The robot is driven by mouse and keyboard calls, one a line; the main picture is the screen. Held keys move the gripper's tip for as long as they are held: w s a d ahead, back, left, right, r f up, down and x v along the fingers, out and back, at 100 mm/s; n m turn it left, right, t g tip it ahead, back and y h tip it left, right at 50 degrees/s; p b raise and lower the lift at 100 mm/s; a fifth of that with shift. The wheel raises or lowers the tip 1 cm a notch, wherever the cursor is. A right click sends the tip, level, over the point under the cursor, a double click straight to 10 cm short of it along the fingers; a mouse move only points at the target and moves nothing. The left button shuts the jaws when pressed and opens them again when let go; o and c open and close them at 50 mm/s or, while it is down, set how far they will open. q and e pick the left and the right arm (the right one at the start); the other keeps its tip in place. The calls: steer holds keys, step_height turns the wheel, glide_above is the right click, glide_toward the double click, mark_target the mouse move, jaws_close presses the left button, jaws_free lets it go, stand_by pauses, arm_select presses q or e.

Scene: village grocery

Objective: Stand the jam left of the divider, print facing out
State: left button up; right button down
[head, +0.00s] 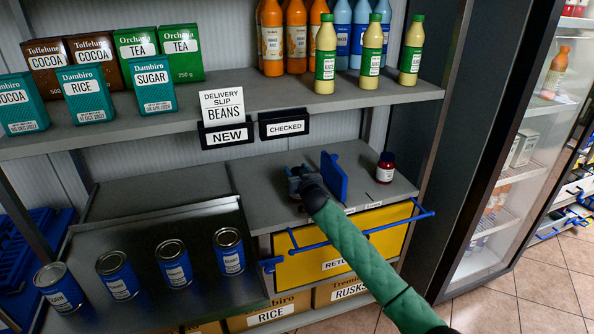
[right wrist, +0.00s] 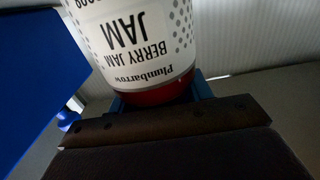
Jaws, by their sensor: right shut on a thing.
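My right gripper (head: 297,178) is shut on a jar of berry jam (right wrist: 138,40), over the grey shelf left of the blue divider (head: 333,178). In the right wrist view the jar's white label reads "Plumbarrow BERRY JAM" upside down and faces the camera, with a red band near the gripper's blue fingers (right wrist: 160,98). In the head view my gripper hides the jar, so I cannot tell whether its base touches the shelf. The divider also shows in the right wrist view (right wrist: 38,75), apart from the jar. My left gripper is not in view.
A yellow bin (head: 345,243) with a blue bar sits below the shelf front. "NEW" (head: 228,136) and "CHECKED" (head: 285,126) signs hang above. Several blue cans (head: 175,263) stand on the dark tray at left.

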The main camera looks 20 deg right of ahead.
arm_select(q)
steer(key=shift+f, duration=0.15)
arm_select(e)
steer(key=c, duration=1.1)
jaws_free()
steer(key=shift+f, duration=0.15)
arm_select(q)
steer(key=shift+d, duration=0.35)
arm_select(e)
steer(key=o, duration=0.5)
steer(key=shift+s, duration=0.6)
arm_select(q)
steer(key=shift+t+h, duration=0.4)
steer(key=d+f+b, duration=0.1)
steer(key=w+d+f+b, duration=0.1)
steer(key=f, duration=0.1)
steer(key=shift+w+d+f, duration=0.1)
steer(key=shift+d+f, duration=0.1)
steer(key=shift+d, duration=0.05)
arm_select(e)
steer(key=s, duration=1.1)
steer(key=shift+d+r, duration=0.2)
